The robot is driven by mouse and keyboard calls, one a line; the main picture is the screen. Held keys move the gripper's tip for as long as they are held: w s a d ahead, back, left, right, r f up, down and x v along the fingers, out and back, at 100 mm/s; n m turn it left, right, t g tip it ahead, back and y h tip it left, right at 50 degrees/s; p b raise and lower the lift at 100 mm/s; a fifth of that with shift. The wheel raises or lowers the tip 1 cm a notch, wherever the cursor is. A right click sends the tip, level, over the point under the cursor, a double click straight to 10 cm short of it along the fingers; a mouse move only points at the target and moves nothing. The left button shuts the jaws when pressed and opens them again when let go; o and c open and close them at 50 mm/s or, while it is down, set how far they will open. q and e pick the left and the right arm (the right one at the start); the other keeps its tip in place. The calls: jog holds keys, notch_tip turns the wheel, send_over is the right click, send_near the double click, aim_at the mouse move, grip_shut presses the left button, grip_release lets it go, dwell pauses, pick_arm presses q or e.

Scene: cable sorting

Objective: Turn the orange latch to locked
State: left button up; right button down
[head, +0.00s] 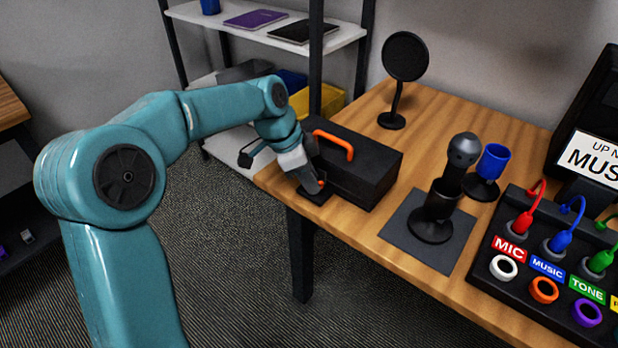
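A black case (365,168) with an orange carry handle (336,144) sits at the left end of the wooden table. A small orange piece, likely the latch (321,184), shows just at the tip of my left gripper (314,181), low at the case's left end. My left gripper points down there over a small black base (316,196). Its fingers are small and partly hidden, so I cannot tell whether they grip the orange piece or only touch it. The latch's turn position is not clear. My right gripper is out of view.
A microphone in a black stand (436,217) is on a grey mat (405,232). A round black disc on a stand (402,60), a blue cup (493,161) and a cable panel (515,275) share the table (455,110). A shelf (270,22) stands behind.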

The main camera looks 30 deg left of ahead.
pick_arm(q)
grip_shut()
jog(key=shift+n, duration=0.3)
jog(key=n+t+y, duration=0.1)
jog(key=n, duration=0.2)
jog(key=shift+s+d, duration=0.1)
jog(key=shift+d, duration=0.05)
jog(key=n+y, duration=0.1)
jog(key=n, duration=0.1)
jog(key=n+y, duration=0.1)
jog(key=n, duration=0.2)
jog(key=shift+d+t, duration=0.2)
jog(key=shift+t, duration=0.2)
jog(key=shift+n, duration=0.3)
grip_release()
